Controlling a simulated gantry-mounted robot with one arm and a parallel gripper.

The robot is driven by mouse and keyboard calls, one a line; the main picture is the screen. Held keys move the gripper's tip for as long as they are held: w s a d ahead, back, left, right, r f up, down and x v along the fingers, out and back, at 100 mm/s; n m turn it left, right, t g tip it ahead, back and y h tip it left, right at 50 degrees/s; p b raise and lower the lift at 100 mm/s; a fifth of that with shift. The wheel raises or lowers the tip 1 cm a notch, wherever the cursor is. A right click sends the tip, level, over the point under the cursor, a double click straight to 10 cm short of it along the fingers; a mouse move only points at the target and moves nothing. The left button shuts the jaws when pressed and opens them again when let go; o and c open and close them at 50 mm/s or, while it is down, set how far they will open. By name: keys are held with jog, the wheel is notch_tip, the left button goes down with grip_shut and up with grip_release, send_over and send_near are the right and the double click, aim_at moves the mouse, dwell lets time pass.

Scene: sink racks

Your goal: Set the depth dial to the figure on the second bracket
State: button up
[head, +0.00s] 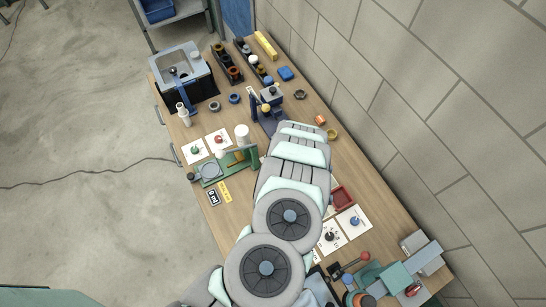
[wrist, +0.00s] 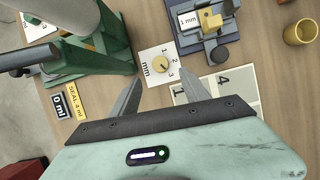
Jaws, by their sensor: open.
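The depth dial (wrist: 161,65) is a small brass-coloured knob on a white card marked 1, 2, 3 and mm, in the wrist view. I cannot tell which figure it points to. My gripper (wrist: 159,81) is open and empty, its fingertips just below the dial card in the picture, one to each side. A blue-grey fixture (wrist: 222,42) with a brass block bears a "1 mm" label (wrist: 187,19); I cannot tell whether it is the second bracket. The fixture also shows in the head view (head: 256,107). My arm hides the gripper in the head view.
A green press (wrist: 118,50) stands left of the dial. Labels reading "0 ml" (wrist: 60,105) and "SEAL 4 ml" (wrist: 76,98) lie beside it. A card marked 4 (wrist: 222,80) lies to the right. A brass cup (wrist: 300,32) stands far right. A sink (head: 185,72) is at the back.

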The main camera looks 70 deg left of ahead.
jog(key=shift+b+x, duration=1.8)
jog(key=shift+x, duration=2.2)
jog(key=shift+c, duration=0.4)
grip_shut()
